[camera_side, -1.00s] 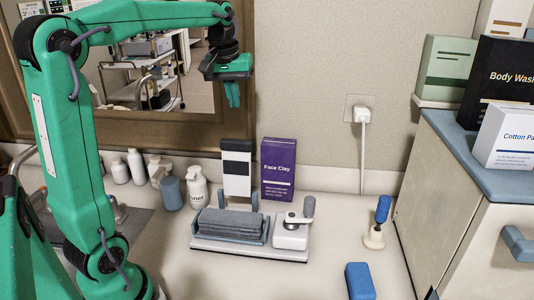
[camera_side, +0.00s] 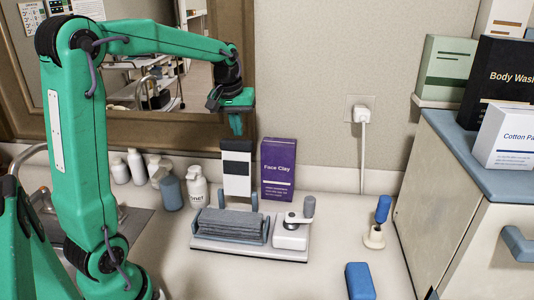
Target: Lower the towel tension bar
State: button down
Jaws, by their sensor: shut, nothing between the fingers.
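A low white base (camera_side: 208,244) on the counter carries a blue-grey cradle with a stack of grey folded towels (camera_side: 232,225). Behind the stack stands an upright white panel with dark bands (camera_side: 237,180), which may be the towel tension bar; I cannot tell for sure. On the right of the base is a white block (camera_side: 290,236) with a lever and a grey upright knob (camera_side: 309,206). My green gripper (camera_side: 236,126) points down, shut and empty, above the panel's top edge in the picture. Whether it touches the panel is unclear; a small gap seems to show.
A purple Face Clay box (camera_side: 278,170) stands right of the panel. A blue-handled tool (camera_side: 383,210) and a blue block (camera_side: 359,281) are at the right.

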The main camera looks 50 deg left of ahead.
jog(key=shift+f, duration=0.45)
jog(key=shift+s+d+r, duration=0.2)
jog(key=shift+s+d, duration=0.65)
jog(key=shift+s+d+r, duration=0.15)
jog(key=shift+s+d, duration=0.65)
jog(key=shift+s, duration=0.05)
jog(key=s+d+r, duration=0.3)
jog(key=r, duration=0.5)
jog(key=shift+s+d+r, duration=0.2)
jog(key=shift+r, duration=0.2)
jog(key=r+g+h, duration=0.1)
jog(key=g, duration=0.2)
send_over(236, 150)
jog(key=shift+w+a, duration=0.15)
jog(key=shift+w, duration=0.25)
jog(key=shift+f, duration=0.1)
